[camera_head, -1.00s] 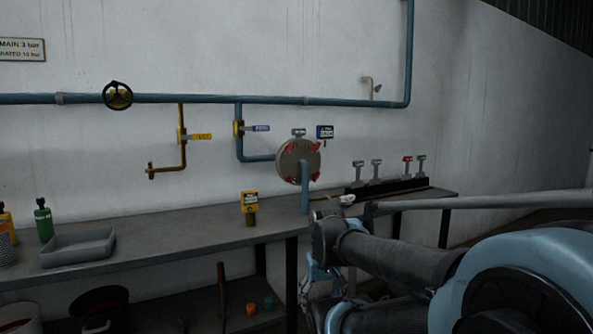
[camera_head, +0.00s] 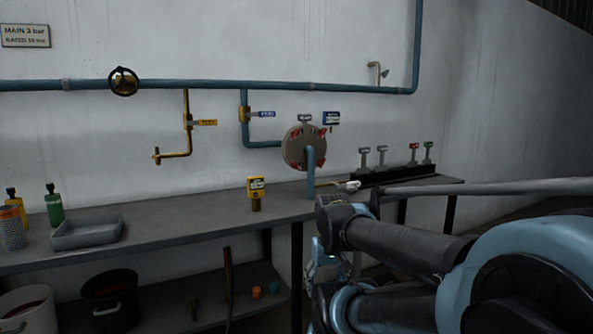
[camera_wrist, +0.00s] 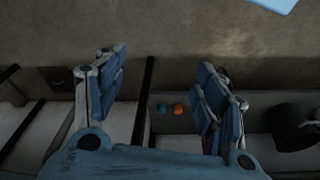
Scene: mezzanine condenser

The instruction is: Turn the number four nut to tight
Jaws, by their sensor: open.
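A round grey flange cover (camera_head: 298,151) stands on the wall pipework behind the bench, with several red nuts or markers around its rim. They are too small to read, so I cannot tell which is number four. A blue pipe (camera_head: 311,170) runs down from its front.
The bench (camera_head: 185,212) holds a yellow gauge (camera_head: 256,192), a grey tray (camera_head: 88,233), a green bottle (camera_head: 53,205) and a rack (camera_head: 400,172) of several tagged tools. Buckets stand below.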

